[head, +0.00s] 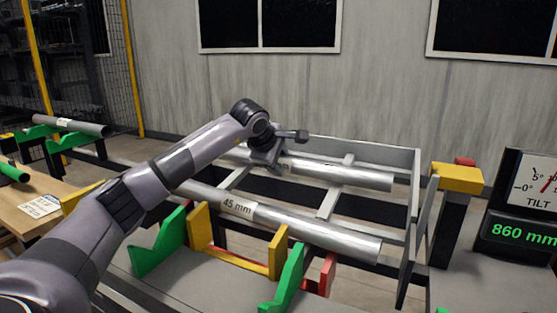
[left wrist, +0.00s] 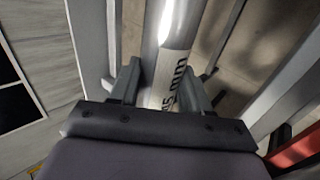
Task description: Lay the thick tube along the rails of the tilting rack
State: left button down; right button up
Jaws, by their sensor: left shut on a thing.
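The tilting rack (head: 385,152) is a grey frame with crossing rails and a raised back wall, in the middle of the head view. A silver tube (head: 345,175) with a partly hidden label lies along its far side. My left gripper (head: 268,160) is shut on this tube near the label. In the left wrist view the fingers (left wrist: 165,95) stand on both sides of the tube (left wrist: 172,50), at a label that seems to read 50 mm. Whether the tube rests fully on the rails is hard to tell. A second silver tube (head: 320,230), labelled 45 mm, lies nearer. My right gripper is out of view.
Yellow stops (head: 278,252) and green V-shaped supports (head: 165,245) stand in front of the rack. A yellow-topped post (head: 457,178) and a tilt display (head: 520,230) reading 860 mm stand right. Another grey tube (head: 75,125) lies on green cradles at left.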

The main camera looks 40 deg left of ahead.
pick_arm(q)
jog(key=shift+c, duration=2.2)
grip_release()
jog(key=shift+r, duration=0.1)
jog(key=v, duration=0.7)
jog(key=shift+p, duration=0.4)
jog(key=shift+r, duration=0.1)
